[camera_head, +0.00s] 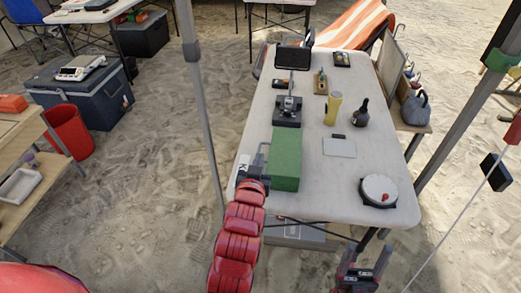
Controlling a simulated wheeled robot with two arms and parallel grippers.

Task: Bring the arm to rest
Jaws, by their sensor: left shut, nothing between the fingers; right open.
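My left arm (235,245), red and segmented, reaches up from the bottom to the near left edge of the white table (325,195). My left gripper (263,152) is shut and empty, right beside the left side of a green box (287,157). I cannot tell whether it touches the box. My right gripper (358,262) is open and empty, low in the picture in front of the table's near edge.
On the table are a microscope-like device (288,108), a yellow cylinder (333,109), a dark bottle (361,113), a white pad (339,147) and a round white dial scale (379,190). Tent poles (200,100) stand either side. A red bin (69,133) stands left.

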